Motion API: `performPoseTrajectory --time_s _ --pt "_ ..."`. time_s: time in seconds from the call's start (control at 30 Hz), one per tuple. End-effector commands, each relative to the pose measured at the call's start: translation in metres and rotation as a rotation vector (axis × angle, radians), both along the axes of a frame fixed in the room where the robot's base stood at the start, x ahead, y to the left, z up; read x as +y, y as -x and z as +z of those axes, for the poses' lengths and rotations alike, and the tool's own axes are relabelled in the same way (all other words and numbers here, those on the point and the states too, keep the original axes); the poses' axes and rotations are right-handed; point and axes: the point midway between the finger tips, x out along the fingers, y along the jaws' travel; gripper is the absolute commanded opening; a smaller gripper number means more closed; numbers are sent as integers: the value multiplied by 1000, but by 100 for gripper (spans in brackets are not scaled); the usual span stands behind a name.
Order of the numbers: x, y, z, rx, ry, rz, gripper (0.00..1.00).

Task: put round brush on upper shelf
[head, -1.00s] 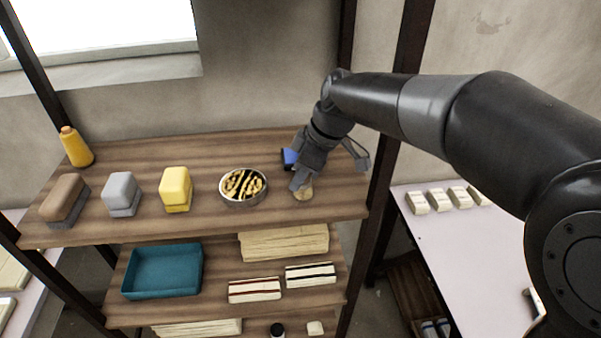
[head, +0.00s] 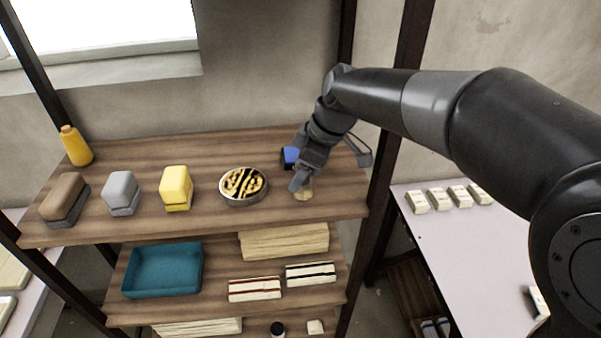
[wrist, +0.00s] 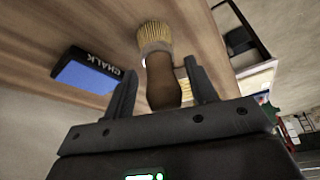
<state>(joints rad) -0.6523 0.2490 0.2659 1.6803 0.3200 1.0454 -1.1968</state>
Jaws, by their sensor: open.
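The round brush has a brown handle (wrist: 161,84) and tan bristles (wrist: 154,36). It also shows in the head view, where the tan part (head: 304,193) is near the front right edge of the upper shelf (head: 330,206). The bristle end is at the shelf surface and the handle points towards my palm. My gripper (head: 299,181) is low over the brush and partly hides it. In the wrist view my gripper (wrist: 158,84) is open, with one finger on each side of the handle. I cannot tell whether either finger touches it.
A blue chalk box (head: 290,156) stands close behind my gripper. A dark post (head: 383,165) is close on the right.

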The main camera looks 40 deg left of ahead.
Motion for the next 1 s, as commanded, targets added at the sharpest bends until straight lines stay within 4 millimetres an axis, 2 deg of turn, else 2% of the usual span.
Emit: performPoseTrajectory --time_s 0.13,0.3,0.5,0.63,1.0 --pt "-9 -4 27 -4 -4 -2 52" --pt "-8 -4 60 -3 -3 -1 52" --pt "-8 -3 86 -2 -2 0 52" --pt "-8 -3 91 -1 -2 -1 52" --pt "-8 -3 91 -1 0 0 52"
